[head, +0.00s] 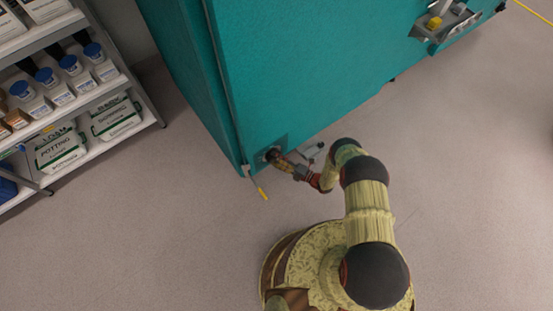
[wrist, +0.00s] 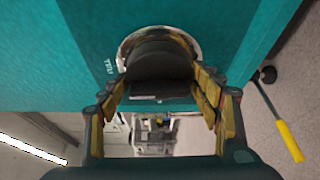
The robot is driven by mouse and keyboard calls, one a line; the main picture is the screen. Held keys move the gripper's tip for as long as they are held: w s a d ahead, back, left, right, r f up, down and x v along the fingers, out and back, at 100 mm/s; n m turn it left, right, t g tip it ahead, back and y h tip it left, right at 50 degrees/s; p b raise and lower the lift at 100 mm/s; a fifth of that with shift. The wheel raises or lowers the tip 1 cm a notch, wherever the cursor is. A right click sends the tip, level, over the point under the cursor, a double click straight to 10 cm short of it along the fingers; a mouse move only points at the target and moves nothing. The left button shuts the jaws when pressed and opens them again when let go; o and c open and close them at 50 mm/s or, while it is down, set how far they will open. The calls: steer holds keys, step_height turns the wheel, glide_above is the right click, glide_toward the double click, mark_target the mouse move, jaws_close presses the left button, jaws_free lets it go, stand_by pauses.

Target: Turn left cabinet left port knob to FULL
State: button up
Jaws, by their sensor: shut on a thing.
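The teal cabinet (head: 300,75) stands in front of me. On its lower front, near the left corner, is a dark round port knob (wrist: 160,62). In the wrist view a pale ring surrounds it, with the word FULL printed on the teal face to its left. My gripper (wrist: 163,90) is shut on the knob, one finger on each side. In the head view my gripper (head: 284,160) reaches the cabinet low at the corner and covers much of the knob. The knob's pointer mark is not clear to me.
A yellow-tipped lever (head: 257,183) sticks out by the cabinet's lower left corner, close to my gripper. A shelf rack (head: 128,75) with bottles and bags stands at the left. The floor (head: 160,220) between is clear.

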steer(key=shift+m, duration=0.3)
stand_by(0.4)
steer(key=o, duration=0.9)
steer(key=shift+d, duration=0.1)
steer(key=v, duration=1.1)
steer(key=shift+s+d+f, duration=0.2)
steer(key=shift+s+d, duration=0.05)
steer(key=shift+s, duration=0.1)
